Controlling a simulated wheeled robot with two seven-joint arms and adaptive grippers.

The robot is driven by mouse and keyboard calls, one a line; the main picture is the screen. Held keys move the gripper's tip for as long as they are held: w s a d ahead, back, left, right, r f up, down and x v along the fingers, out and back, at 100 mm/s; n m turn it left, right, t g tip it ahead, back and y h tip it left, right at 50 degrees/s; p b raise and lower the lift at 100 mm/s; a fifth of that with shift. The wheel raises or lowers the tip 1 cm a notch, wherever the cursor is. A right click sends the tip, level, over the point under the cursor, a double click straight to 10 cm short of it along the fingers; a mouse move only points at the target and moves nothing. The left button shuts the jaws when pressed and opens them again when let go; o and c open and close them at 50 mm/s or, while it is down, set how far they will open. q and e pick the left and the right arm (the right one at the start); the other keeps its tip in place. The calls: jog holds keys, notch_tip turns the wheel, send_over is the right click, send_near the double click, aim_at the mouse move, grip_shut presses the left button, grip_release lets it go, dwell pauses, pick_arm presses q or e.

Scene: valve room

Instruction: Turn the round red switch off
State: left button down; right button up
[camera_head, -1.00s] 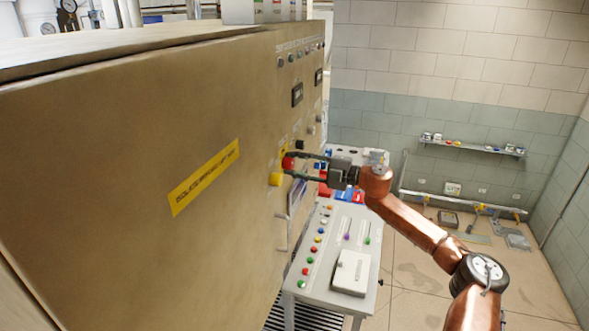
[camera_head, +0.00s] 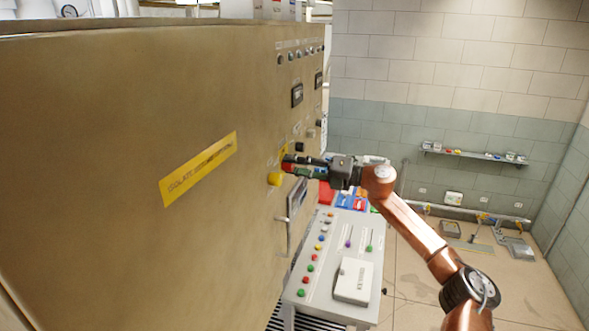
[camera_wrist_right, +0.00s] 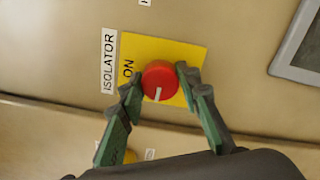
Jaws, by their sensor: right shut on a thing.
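The round red switch (camera_wrist_right: 160,74) sits on a yellow square plate (camera_wrist_right: 190,48) beside the labels "ISOLATOR" and "ON". A white mark on its face points toward the bottom of the right wrist view. My right gripper (camera_wrist_right: 158,84) has one green-and-dark finger on each side of the switch and is shut on it. In the head view my right gripper (camera_head: 291,164) reaches the cabinet front from the right, and its fingers mostly hide the switch. My left gripper is in neither current view.
The tan cabinet (camera_head: 90,130) fills the left of the head view. A yellow knob (camera_head: 275,179) sits just below the switch, and a handle (camera_head: 283,233) protrudes lower down. A control desk (camera_head: 320,262) with coloured buttons stands below my right arm.

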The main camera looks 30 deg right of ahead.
dwell(0.5)
jog(key=o, duration=1.2)
jog(key=shift+c, duration=0.2)
jog(key=v, duration=1.2)
jog(key=shift+f, duration=0.1)
